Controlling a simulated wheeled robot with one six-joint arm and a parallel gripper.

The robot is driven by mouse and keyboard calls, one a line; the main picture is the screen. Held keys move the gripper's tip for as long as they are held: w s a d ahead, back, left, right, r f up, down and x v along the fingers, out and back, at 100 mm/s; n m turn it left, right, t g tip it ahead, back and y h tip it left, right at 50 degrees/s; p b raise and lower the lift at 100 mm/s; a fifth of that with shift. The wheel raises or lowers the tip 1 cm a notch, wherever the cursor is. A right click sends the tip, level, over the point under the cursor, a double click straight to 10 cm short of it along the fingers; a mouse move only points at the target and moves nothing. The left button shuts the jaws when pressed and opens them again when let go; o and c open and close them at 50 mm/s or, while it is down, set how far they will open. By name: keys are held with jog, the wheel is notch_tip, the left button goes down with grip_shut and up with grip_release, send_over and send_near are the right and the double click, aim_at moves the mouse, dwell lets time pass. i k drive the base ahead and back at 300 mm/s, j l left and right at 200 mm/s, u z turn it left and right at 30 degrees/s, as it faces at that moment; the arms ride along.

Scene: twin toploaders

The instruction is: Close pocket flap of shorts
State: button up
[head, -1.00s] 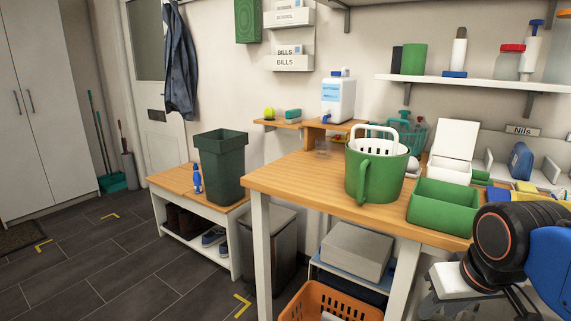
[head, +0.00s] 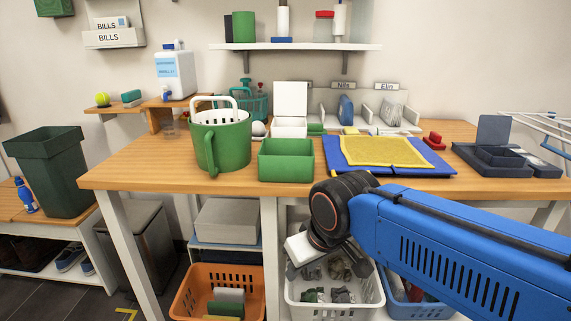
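No shorts with a pocket flap can be made out for certain. A yellow cloth (head: 385,151) lies flat on a blue mat (head: 432,168) on the worktop; I see no flap on it. Crumpled grey-green items (head: 338,268) lie in a white basket (head: 345,305) under the table, too small to identify. My gripper (head: 322,268) is at the end of my blue arm, in front of the table and below its top, with the white basket behind it. Its fingertips are mostly hidden, so its opening cannot be judged.
On the worktop (head: 130,170) stand a green mug-shaped bucket (head: 222,145), a green box (head: 286,160), a white open box (head: 290,122) and a dark tray (head: 505,160). An orange basket (head: 225,275) is below. A dark green bin (head: 50,170) stands at left.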

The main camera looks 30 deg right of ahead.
aim_at(491, 130)
jog(key=z, duration=2.05)
